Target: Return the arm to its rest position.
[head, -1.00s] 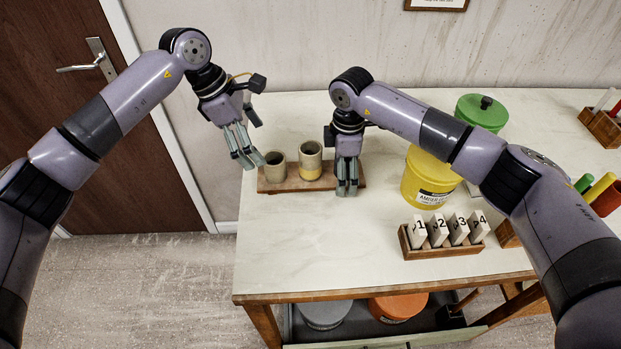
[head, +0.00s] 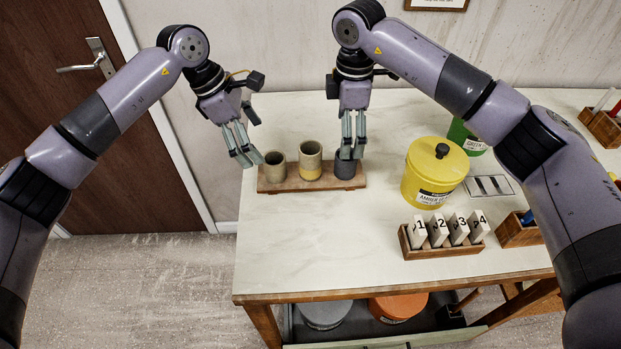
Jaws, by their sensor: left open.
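My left gripper (head: 240,150) is open and empty, hanging just above the table's left edge, beside the wooden board. My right gripper (head: 353,153) points down above the board's right end, and its fingertips overlap the rim of a dark grey cup (head: 344,170) in the picture. Its fingers show a narrow gap, but I cannot tell how far open they are. The grey cup stands upright on the wooden board (head: 300,186).
A yellow lidded tub (head: 428,180) and a partly hidden green tub (head: 466,138) stand right of the board. A wooden rack (head: 440,250) holds numbered tags in front. The table's front left (head: 300,250) is clear. A door (head: 60,130) is at left.

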